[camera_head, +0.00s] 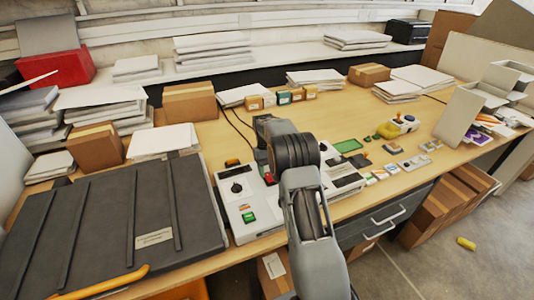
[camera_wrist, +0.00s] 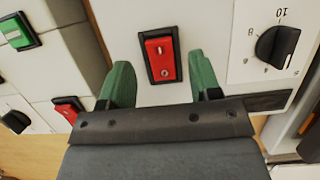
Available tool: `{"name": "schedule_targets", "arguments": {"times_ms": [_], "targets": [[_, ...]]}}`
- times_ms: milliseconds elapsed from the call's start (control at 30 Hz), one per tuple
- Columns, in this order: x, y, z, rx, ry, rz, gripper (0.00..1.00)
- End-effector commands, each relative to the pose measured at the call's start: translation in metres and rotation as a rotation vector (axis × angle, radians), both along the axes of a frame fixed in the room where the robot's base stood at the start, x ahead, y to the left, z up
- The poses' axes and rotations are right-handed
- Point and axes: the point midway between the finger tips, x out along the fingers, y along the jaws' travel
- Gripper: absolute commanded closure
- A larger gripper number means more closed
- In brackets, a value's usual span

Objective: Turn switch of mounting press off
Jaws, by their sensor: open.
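A red rocker switch (camera_wrist: 161,55) in a black frame sits on a white panel in the wrist view, just beyond my gripper. My gripper (camera_wrist: 161,82) is open, with one green finger on each side below the switch, and nothing is between them. I cannot tell whether the fingers touch the panel. A wide dark grey press with a yellow handle (camera_head: 100,283) lies at the left, beside a white control box (camera_head: 228,205) with a green switch (camera_head: 248,216). Which panel belongs to the mounting press is unclear.
A black dial (camera_wrist: 277,47) with numbers stands right of the red switch. At the left of the wrist view are another green switch (camera_wrist: 17,32), a second red switch (camera_wrist: 67,108) and a black knob (camera_wrist: 15,120). Cartons and paper stacks line the bench back.

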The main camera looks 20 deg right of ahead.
Motion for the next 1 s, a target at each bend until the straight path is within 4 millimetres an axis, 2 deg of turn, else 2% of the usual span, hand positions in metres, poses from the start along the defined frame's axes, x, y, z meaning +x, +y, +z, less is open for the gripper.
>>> {"name": "schedule_targets", "arguments": {"times_ms": [200,433,700,1000], "targets": [[0.017,0.000,0.044,-0.001,-0.005,0.000,0.43],[0.029,0.001,0.082,0.000,-0.002,0.001,0.43],[0.035,0.001,0.101,0.000,0.000,0.001,0.43],[0.036,0.001,0.105,0.000,0.000,0.001,0.43]]}}
